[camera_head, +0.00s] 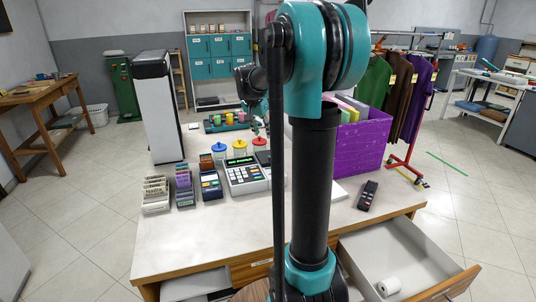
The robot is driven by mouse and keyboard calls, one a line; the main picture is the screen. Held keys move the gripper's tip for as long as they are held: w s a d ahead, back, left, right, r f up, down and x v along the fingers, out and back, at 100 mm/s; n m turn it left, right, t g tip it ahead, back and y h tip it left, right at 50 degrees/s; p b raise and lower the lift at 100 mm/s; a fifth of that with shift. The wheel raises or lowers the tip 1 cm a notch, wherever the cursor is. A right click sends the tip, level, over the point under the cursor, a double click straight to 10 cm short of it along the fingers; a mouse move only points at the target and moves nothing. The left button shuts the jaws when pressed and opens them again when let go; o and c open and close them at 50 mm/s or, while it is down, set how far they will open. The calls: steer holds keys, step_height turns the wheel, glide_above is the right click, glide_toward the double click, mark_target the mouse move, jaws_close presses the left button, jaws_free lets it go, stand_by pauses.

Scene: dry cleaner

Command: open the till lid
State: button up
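The till (240,178) is a pale machine with a keypad and a lit green display, standing on the counter (200,240) left of my arm. A dark panel beside its display may be its lid; I cannot tell its position clearly. My arm crosses the middle of the view and hides the till's right side. My gripper (260,124) seems to hang behind and above the till, small and partly hidden by my arm. I cannot make out its fingers or whether it touches anything.
A card terminal (210,186), card racks (156,195) and colored-lid jars (239,148) crowd the till's left and back. A white tower (152,105) stands behind left. A purple crate (361,143) and remote (367,196) lie right. An open drawer (390,250) juts out front right.

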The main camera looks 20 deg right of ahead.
mark_target(269, 156)
steer(key=x, duration=1.4)
steer(key=shift+s, duration=0.1)
jaws_close()
